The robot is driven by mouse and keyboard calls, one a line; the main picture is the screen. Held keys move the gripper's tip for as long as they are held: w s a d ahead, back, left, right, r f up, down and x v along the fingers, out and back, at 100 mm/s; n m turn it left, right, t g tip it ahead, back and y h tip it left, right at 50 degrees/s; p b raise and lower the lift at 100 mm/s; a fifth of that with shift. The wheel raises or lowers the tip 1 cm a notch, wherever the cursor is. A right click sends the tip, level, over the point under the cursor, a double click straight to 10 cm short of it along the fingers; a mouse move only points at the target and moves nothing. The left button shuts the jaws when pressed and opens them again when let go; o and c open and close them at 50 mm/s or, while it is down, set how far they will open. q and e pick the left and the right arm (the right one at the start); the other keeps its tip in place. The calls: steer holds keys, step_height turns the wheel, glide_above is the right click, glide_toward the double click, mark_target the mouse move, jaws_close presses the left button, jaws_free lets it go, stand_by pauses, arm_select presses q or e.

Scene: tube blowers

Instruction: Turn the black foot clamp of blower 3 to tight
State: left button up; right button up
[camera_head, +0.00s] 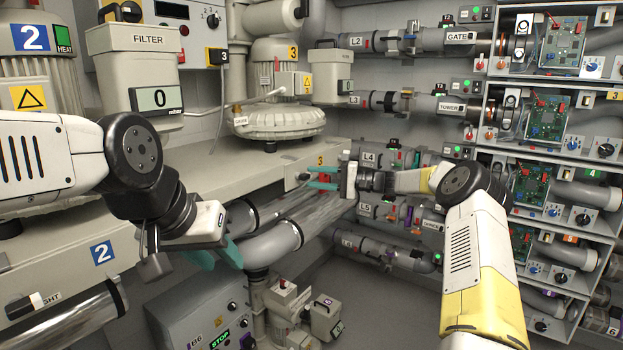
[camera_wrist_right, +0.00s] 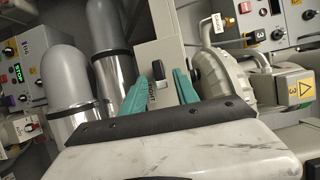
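Blower 3 (camera_head: 278,118) stands on the grey bench at centre, with a yellow 3 plate. Its black foot clamp (camera_head: 303,177) is a small dark lever on the bench's front face beside the orange 3 tag. In the right wrist view the clamp (camera_wrist_right: 158,70) lies lengthwise on the pale face, above small lettering that is hard to read. My right gripper (camera_head: 323,178) is open, its teal fingers pointing at the clamp; in its wrist view the fingers (camera_wrist_right: 160,88) lie either side of it. Contact cannot be told. My left gripper (camera_head: 218,256) is open and empty at lower left.
Steel pipes (camera_head: 312,208) run just below the clamp. A second dark foot lever (camera_head: 25,305) shows under blower 2 at far left. A filter box (camera_head: 140,65) stands on the bench. Racks of tubes and circuit boards (camera_head: 545,120) fill the right. The floor (camera_head: 380,300) is clear at lower middle.

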steer(key=v, duration=0.6)
steer(key=shift+d, duration=0.15)
steer(key=s+a+r+n+g+h, duration=0.15)
steer(key=s+a+h, duration=0.25)
steer(key=s, duration=0.4)
steer(key=s+a+r+n+g+h, duration=0.1)
steer(key=s+a+r+h, duration=0.2)
steer(key=s, duration=0.6)
steer(key=s+d+t+h, duration=0.2)
steer(key=s+d+h, duration=0.2)
steer(key=s, duration=1)
steer(key=s+d+t+h, duration=0.2)
steer(key=s+d+h, duration=0.2)
steer(key=s+d, duration=0.4)
steer(key=s+f+n, duration=0.1)
steer(key=s, duration=0.6)
steer(key=shift+d+t, duration=0.15)
steer(key=shift+t, duration=0.2)
steer(key=shift+r, duration=0.1)
